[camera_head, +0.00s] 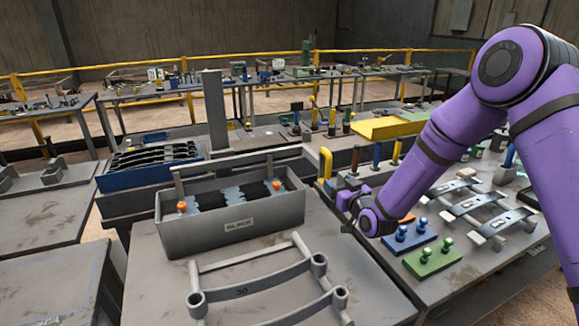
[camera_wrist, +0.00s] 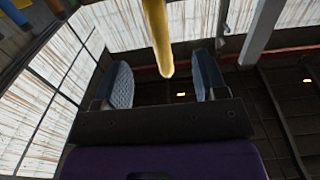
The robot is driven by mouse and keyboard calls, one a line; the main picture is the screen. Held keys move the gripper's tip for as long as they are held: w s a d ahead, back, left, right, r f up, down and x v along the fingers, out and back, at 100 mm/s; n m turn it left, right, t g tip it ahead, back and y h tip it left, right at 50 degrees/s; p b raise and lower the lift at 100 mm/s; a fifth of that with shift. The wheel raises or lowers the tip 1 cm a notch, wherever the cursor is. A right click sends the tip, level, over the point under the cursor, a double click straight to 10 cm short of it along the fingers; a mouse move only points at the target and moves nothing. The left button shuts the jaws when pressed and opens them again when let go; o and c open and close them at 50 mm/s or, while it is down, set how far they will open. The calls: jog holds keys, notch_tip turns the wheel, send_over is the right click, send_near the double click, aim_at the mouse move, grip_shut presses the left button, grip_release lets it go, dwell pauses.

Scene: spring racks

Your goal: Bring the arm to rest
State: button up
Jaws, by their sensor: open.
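My arm (camera_head: 440,140), purple with dark bands, reaches in from the right in the head view and bends down toward the bench. Its wrist end (camera_head: 375,215) hangs over the bench beside the grey bin; the fingers are hard to make out there. In the wrist view my gripper (camera_wrist: 165,82) is open, its two grey ridged pads apart, with nothing held. A yellow bar (camera_wrist: 158,35) shows in line with the gap between the pads; I cannot tell how far beyond them it is.
A grey labelled bin (camera_head: 235,232) stands left of my wrist, behind a curved metal rack (camera_head: 265,285). Blue (camera_head: 410,238) and green (camera_head: 433,258) peg blocks sit close below my wrist. Leaf-spring parts (camera_head: 480,205) lie to the right. A yellow post (camera_head: 325,163) stands behind.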

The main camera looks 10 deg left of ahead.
jog(key=shift+s+d, duration=0.1)
jog(key=s+d+r+m+g+h, duration=0.15)
jog(key=s+d+r+h, duration=0.3)
jog(key=d+r, duration=0.55)
jog(key=s+d+r+g+h, duration=0.3)
jog(key=s+d+r, duration=0.4)
jog(key=r, duration=0.4)
jog(key=s+d+r+m+g, duration=0.1)
jog(key=s+d, duration=0.3)
jog(key=s, duration=0.6)
jog(key=s+d+r+m+g+h, duration=0.1)
jog(key=s+d, duration=0.4)
jog(key=s, duration=0.6)
jog(key=s+d+r+m+g+h, duration=0.1)
jog(key=s+d+r+m+g, duration=0.2)
jog(key=s, duration=0.7)
jog(key=shift+s+d+r, duration=0.15)
jog(key=shift+d+r, duration=0.05)
jog(key=shift+d, duration=0.6)
